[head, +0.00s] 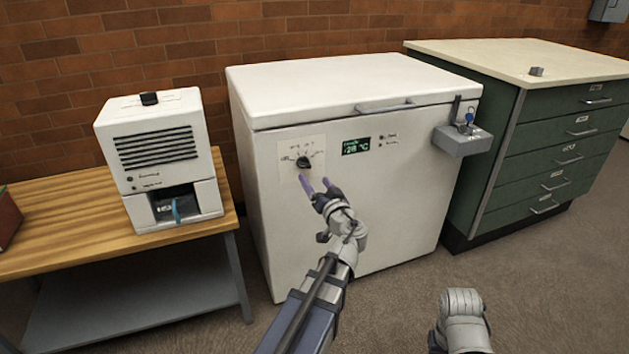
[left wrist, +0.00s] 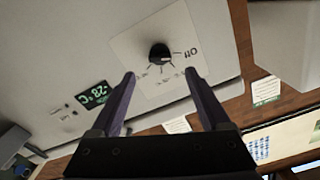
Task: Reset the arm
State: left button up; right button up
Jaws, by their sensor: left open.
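My left gripper (head: 315,181) is open and empty in front of a white chest freezer (head: 350,210), its purple fingertips just below the black dial knob (head: 303,161) in the head view. In the left wrist view, the knob (left wrist: 160,53) lies just beyond and between the spread fingers (left wrist: 160,73), on a pale plate marked "Off". The fingers look apart from the knob. A green display (head: 356,146) to the right of the knob reads -28 °C; it also shows in the left wrist view (left wrist: 92,96). Part of my right arm shows at the bottom right, its gripper out of view.
A white machine (head: 160,160) with a dark slot stands on a wooden table (head: 60,230) at left. A grey lock box (head: 462,141) with a blue-headed key juts from the freezer's right front. A green drawer cabinet (head: 550,150) stands at right. The floor before the cabinet is clear.

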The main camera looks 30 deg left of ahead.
dwell(0.3)
pick_arm(q)
jog(key=s+d+f+m+g+h+p, duration=0.2)
jog(key=s+d+f+g+h, duration=0.25)
jog(key=d+f, duration=0.3)
jog(key=s+d+f+m+g+h+p, duration=0.1)
jog(key=s+d+f+m+g+h, duration=0.15)
jog(key=s+d+f, duration=0.55)
jog(key=s+d+m+g+h+p, duration=0.1)
jog(key=s+d+m+g+h, duration=0.2)
jog(key=s+d, duration=0.35)
jog(key=s+d+m+g+h+p, duration=0.2)
jog(key=s+d+h, duration=0.15)
jog(key=d, duration=0.55)
notch_tip(320, 180, up, 36)
jog(key=p, duration=3.6)
jog(key=shift+w+y, duration=0.15)
jog(key=shift+y, duration=0.3)
